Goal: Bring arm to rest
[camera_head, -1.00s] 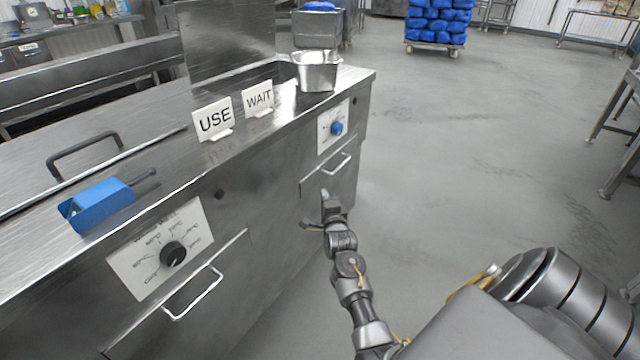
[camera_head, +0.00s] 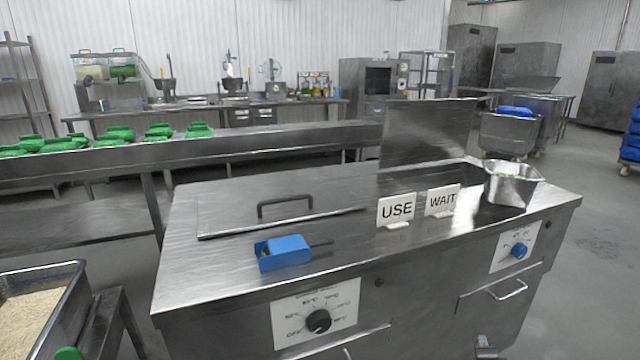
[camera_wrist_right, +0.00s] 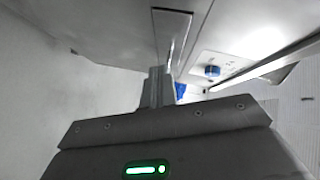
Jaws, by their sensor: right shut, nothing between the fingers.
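My right gripper (camera_head: 485,347) shows only as a small tip at the bottom edge of the head view, in front of the counter's right-hand front, below a drawer handle (camera_head: 508,290). In the right wrist view the fingers (camera_wrist_right: 160,87) are together with nothing between them, near a pale metal panel. The rest of the right arm is out of the head view. My left gripper is not in view.
The steel counter (camera_head: 230,277) carries a blue box (camera_head: 283,253), a USE sign (camera_head: 396,209), a WAIT sign (camera_head: 442,200) and a metal container (camera_head: 512,184). A tray of grain (camera_head: 78,282) stands at lower left. Open floor (camera_head: 600,260) lies at right.

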